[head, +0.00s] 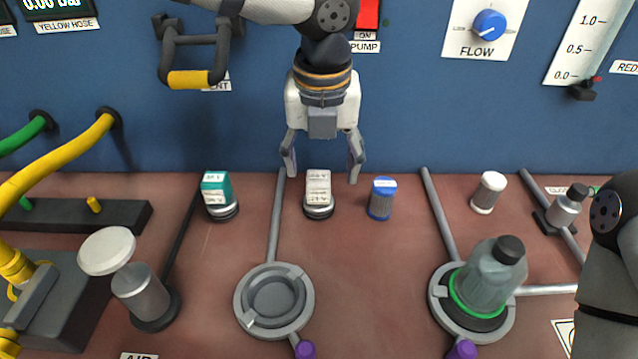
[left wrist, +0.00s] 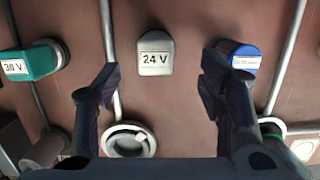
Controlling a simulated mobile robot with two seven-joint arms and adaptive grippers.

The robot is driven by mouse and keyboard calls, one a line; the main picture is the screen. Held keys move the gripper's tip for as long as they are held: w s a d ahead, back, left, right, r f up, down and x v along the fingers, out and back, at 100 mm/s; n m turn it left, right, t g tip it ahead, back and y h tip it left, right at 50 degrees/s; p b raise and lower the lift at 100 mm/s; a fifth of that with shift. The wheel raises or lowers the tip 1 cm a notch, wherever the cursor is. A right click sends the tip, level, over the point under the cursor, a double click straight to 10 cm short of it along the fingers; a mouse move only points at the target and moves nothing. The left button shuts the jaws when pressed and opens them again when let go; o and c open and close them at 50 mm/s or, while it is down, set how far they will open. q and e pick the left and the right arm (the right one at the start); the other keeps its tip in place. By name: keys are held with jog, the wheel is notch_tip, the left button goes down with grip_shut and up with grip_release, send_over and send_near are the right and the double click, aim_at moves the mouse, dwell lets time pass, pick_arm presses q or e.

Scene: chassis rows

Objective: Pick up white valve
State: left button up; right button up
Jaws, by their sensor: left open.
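A white block (head: 318,188) stands on a round dark and silver base on the brown deck; in the left wrist view the white block (left wrist: 155,55) reads "24 V". My left gripper (head: 322,172) points down with its fingers apart, one on each side of the block in the picture and apart from it. In the left wrist view the gripper (left wrist: 150,92) shows empty, with the block beyond its fingertips. A small white cylinder (head: 488,190) stands farther right. I cannot tell which white piece is called the valve. My right gripper is out of view.
A teal block (head: 216,188) stands left of the white block, and a blue cylinder (head: 382,200) close on its right. A grey ring holder (head: 274,302) and a bottle (head: 490,275) are nearer. The blue panel (head: 420,120) rises behind, with a yellow-grip handle (head: 188,80).

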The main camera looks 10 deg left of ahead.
aim_at(321, 179)
pick_arm(q)
jog(key=f, duration=0.3)
jog(key=shift+w+f, duration=0.15)
jog(key=shift+w, duration=0.05)
jog(key=f, duration=0.3)
jog(key=w+f, duration=0.1)
jog(key=f, duration=0.1)
jog(key=shift+w+a+f+b, duration=0.1)
jog(key=shift+a+f+b, duration=0.05)
jog(key=shift+a+b, duration=0.25)
jog(key=shift+c, duration=0.9)
jog(key=c, duration=1.3)
